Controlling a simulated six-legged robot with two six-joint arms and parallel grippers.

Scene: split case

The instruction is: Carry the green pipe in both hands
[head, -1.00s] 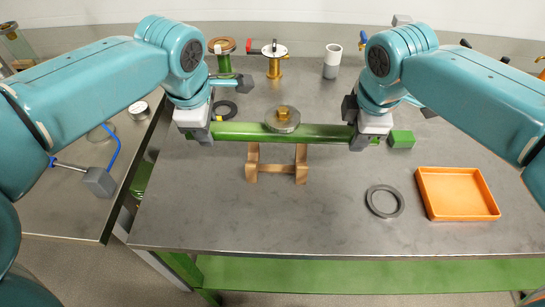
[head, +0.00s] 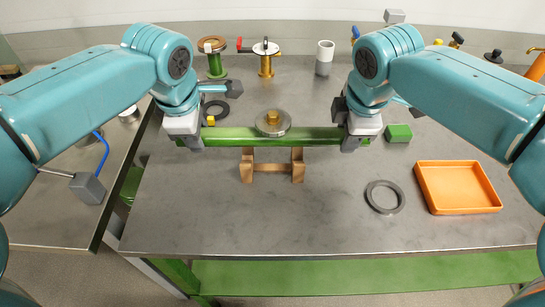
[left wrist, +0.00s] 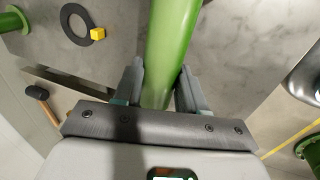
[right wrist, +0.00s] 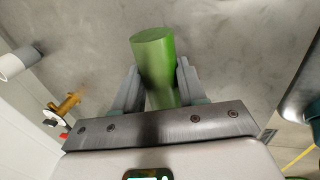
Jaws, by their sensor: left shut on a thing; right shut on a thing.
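The green pipe (head: 318,135) lies level across the head view. My left gripper (head: 192,142) is shut on it near its left end, and my right gripper (head: 352,146) is shut on it near its right end. The pipe runs between the fingers in the left wrist view (left wrist: 170,45) and the right wrist view (right wrist: 155,60), where its end face shows. A grey disc with a brass knob (head: 273,122) overlaps the pipe's middle; I cannot tell whether they touch. A wooden cradle (head: 272,167) shows just below the pipe; the gap is unclear.
A green block (head: 398,132) lies right of my right gripper. A dark ring (head: 385,197) and an orange tray (head: 425,185) are at the right. Valves (head: 266,60) and a white cup (head: 325,57) stand at the back. The front left of the table is clear.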

